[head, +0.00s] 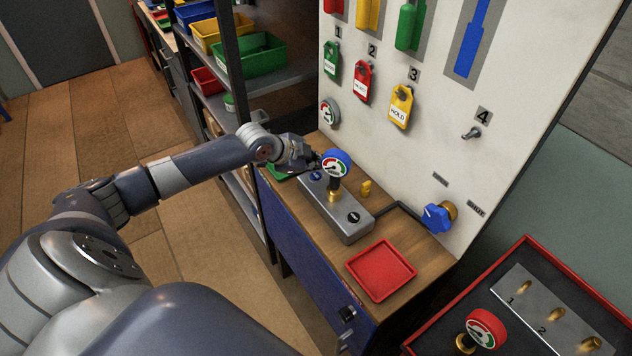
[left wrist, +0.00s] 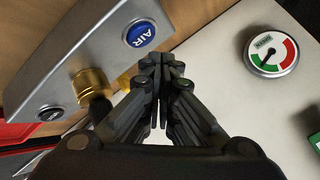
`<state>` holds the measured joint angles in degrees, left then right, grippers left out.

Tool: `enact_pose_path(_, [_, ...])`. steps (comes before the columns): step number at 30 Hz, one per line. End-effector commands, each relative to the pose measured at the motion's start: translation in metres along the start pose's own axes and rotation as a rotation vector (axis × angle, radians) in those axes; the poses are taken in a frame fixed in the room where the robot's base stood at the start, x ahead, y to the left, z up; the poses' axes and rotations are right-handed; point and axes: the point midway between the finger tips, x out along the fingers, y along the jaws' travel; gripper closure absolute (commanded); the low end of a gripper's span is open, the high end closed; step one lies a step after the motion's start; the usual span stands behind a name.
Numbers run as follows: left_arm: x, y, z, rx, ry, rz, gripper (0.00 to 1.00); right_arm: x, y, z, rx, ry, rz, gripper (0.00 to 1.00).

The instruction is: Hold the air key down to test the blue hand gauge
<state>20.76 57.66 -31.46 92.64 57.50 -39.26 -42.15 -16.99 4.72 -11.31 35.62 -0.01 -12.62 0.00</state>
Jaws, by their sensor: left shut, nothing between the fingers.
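The blue hand gauge (head: 336,163) stands upright on a brass fitting (head: 333,192) of the grey test block (head: 345,228) in the head view. The brass fitting also shows in the left wrist view (left wrist: 92,88); the gauge's dial is not clear there. The blue air key (left wrist: 140,34) is on the block's top, near the end closest to my gripper; in the head view it shows small (head: 317,176). A black key (head: 353,217) is at the other end. My left gripper (left wrist: 160,66) is shut and empty, beside the gauge and apart from the air key. My right gripper is not in view.
A round gauge (head: 329,111) is fixed on the white panel (head: 440,155) near my gripper. A blue valve knob (head: 438,217) sticks out at right. An empty red tray (head: 381,270) lies on the bench's front. A red-edged cart (head: 470,285) holds a red gauge (head: 486,328).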

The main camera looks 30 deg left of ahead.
Motion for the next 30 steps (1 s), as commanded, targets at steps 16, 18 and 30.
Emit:
enact_pose_path(16, [0.0063,0.0045,0.0043,0.000,0.001,0.000,1.00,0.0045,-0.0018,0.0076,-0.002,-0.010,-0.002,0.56])
enact_pose_path(18, [0.0063,0.0044,0.0043,0.000,0.001,0.000,1.00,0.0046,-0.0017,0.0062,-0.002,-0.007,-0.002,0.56])
enact_pose_path(30, [0.0062,0.0044,0.0043,0.000,0.001,0.000,1.00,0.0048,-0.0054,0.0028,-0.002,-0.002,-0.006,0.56])
